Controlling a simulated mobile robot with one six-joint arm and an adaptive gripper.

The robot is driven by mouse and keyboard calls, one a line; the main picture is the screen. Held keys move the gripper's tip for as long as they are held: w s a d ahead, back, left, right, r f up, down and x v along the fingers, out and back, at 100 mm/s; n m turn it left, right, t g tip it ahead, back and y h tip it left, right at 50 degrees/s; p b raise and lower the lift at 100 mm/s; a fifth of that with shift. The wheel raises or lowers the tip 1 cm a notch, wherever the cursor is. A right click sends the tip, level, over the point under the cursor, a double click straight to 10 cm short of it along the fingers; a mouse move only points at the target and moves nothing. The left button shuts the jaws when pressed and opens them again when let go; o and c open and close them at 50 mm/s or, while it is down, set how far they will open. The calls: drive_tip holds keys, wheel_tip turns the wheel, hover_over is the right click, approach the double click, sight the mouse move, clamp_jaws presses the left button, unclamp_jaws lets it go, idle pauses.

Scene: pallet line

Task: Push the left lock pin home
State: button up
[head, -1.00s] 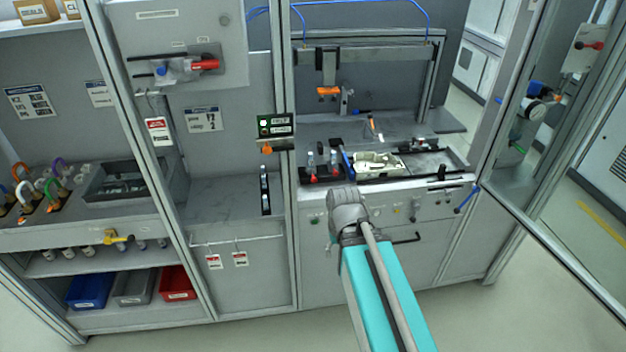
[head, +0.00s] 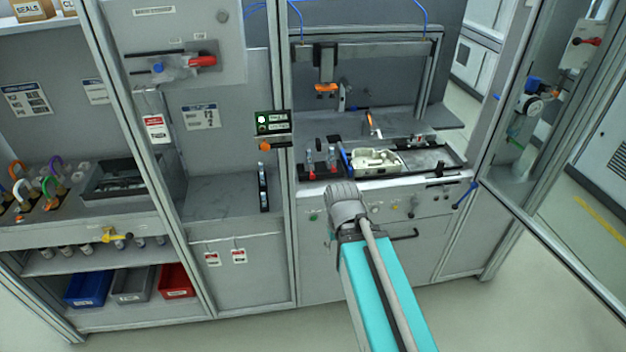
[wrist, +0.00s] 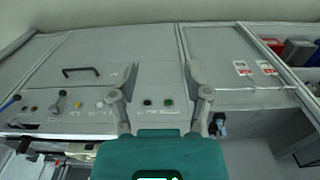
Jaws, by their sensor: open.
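I cannot pick out the left lock pin for sure in either view. In the head view, a cream fixture part (head: 376,159) sits in the dark-edged tray (head: 440,157) on the station's worktop. Small red-based pieces (head: 311,173) stand left of it, beside a blue upright handle (head: 347,161). My gripper (wrist: 160,100) is open and empty in the wrist view, its two fingers apart in front of the grey front panel (wrist: 155,60). In the head view my wrist hides it, low before the station.
A blue lever (head: 465,195) juts out at the right. A frame post (head: 288,130) stands left, and an open glazed door (head: 540,120) right.

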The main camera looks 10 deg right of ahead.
drive_tip(key=shift+w+d+f, duration=0.1)
drive_tip(key=shift+w+f, duration=0.05)
drive_tip(key=shift+w, duration=0.05)
drive_tip(key=shift+c, duration=1.1)
drive_tip(key=w+d+t+b, duration=0.1)
drive_tip(key=w+d+f+t+h, duration=0.1)
drive_tip(key=w, duration=0.1)
drive_tip(key=w+d+b, duration=0.1)
drive_tip(key=w+d, duration=0.1)
drive_tip(key=shift+w+f+t+h+b, duration=0.15)
drive_tip(key=shift+f+t+h+b, duration=0.15)
drive_tip(key=shift+f+t, duration=0.1)
clamp_jaws()
drive_tip(key=w+d+r+n+t+h+b, duration=0.1)
drive_tip(key=w+d+r+n+t+b, duration=0.2)
drive_tip(key=w+d+n+t+b, duration=0.5)
drive_tip(key=w+d+r+t+h+b, duration=0.1)
drive_tip(key=w+d+r+t+b, duration=0.25)
drive_tip(key=w+t, duration=0.55)
drive_tip(key=a+f+n+g+y+b, duration=0.7)
drive_tip(key=n+y, duration=0.9)
drive_tip(key=n, duration=0.3)
wheel_tip(320, 180, down, 2)
drive_tip(key=shift+a+f+b, duration=0.15)
drive_tip(key=shift+a+b, duration=0.5)
drive_tip(key=shift+b, duration=0.5)
drive_tip(key=shift+s, duration=0.1)
